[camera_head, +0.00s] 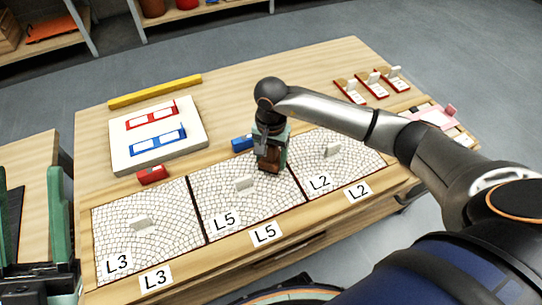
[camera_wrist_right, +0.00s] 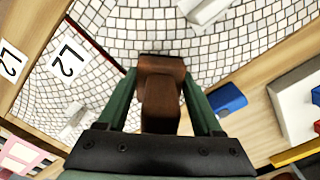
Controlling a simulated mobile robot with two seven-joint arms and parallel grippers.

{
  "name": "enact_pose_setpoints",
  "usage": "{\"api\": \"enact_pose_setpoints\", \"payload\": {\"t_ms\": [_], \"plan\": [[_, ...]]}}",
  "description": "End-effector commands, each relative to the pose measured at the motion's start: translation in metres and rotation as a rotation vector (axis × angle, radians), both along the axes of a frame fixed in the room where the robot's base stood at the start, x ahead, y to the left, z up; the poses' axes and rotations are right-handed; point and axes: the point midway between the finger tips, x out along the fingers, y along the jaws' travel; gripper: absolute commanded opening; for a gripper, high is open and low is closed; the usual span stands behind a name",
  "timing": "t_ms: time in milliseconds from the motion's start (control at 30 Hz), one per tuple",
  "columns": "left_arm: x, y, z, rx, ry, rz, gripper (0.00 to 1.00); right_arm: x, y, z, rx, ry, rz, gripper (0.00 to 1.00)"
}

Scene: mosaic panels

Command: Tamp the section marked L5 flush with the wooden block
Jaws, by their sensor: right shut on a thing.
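The L5 section (camera_head: 228,200) is the middle mosaic panel, with small white tiles and a white upright piece (camera_head: 244,183) near its middle. My right gripper (camera_head: 271,148) is shut on the brown wooden block (camera_head: 269,164), over the far right corner of L5 beside the dark divider to L2. In the right wrist view the block (camera_wrist_right: 160,95) sits between the green fingers, its dark end toward the tiles. I cannot tell whether it touches them. My left gripper (camera_head: 36,235) is at the lower left, its green fingers apart and empty.
Panels L3 (camera_head: 120,225) and L2 (camera_head: 350,160) flank L5, each with a white upright piece. A blue block (camera_head: 242,143) and a red block (camera_head: 152,175) lie behind.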

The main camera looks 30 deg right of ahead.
Motion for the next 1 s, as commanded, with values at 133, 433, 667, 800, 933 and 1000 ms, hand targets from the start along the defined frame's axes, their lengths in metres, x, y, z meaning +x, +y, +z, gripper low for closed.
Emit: {"api": "enact_pose_setpoints", "payload": {"t_ms": [133, 433, 667, 800, 933, 1000], "plan": [[0.0, 0.0, -0.002, 0.0, 0.001, 0.0, 0.5, 0.0, 0.0, -0.001, 0.0, -0.001, 0.0, 0.12], [0.0, 0.0, -0.005, 0.0, 0.001, 0.0, 0.5, 0.001, 0.0, -0.005, 0.0, -0.001, 0.0, 0.12], [0.0, 0.0, -0.008, 0.0, 0.002, 0.001, 0.5, 0.001, 0.0, -0.008, 0.0, -0.001, 0.0, 0.12], [0.001, 0.0, -0.009, 0.0, 0.002, 0.001, 0.5, 0.0, 0.0, -0.01, 0.0, -0.001, 0.0, 0.12], [0.001, 0.0, -0.011, 0.0, 0.002, 0.001, 0.5, 0.0, 0.0, -0.012, 0.0, -0.001, 0.0, 0.12], [0.001, 0.0, -0.012, 0.001, 0.001, 0.001, 0.5, 0.0, 0.0, -0.012, 0.0, -0.001, 0.0, 0.12]]}}
